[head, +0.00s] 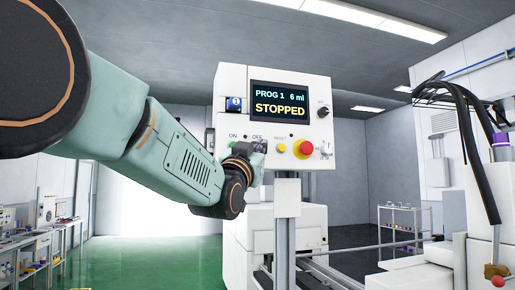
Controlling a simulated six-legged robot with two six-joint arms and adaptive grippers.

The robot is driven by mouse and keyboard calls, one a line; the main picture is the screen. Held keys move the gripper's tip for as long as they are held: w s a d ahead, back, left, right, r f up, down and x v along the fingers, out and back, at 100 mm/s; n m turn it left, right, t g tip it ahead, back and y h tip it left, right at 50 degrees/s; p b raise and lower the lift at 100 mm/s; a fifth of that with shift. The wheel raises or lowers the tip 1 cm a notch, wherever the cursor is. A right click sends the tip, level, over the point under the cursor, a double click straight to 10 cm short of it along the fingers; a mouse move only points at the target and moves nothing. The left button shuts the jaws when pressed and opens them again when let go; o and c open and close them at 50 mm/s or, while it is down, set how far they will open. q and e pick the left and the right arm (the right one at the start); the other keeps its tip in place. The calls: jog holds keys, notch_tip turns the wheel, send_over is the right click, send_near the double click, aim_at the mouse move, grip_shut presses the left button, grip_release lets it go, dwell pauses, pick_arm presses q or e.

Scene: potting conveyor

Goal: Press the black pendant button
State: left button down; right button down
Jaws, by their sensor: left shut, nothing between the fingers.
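A white control box (289,82) hangs on a grey post in the middle of the head view. Its screen (279,104) reads PROG 1, 6 ml and STOPPED. ON and OFF labels are on its lower left, with a yellow RESET button (281,148) and a red mushroom button (304,147) to their right. My left gripper (258,147) is shut and empty, in front of the box just below the OFF label. It covers that spot, so I cannot make out the black button or tell whether the fingertips touch it. My right gripper is not in view.
A black knob (322,112) and a small switch (325,150) sit on the box's right side. Black cables (463,115) hang at the right. A bench (40,243) with small items stands far left, a rack (401,222) far right.

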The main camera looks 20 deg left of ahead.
pick_arm(q)
jog(key=shift+w+a, duration=0.2)
jog(key=shift+w, duration=0.2)
dwell(0.4)
jog(key=shift+a, duration=0.2)
jog(key=shift+w, duration=0.15)
dwell(0.4)
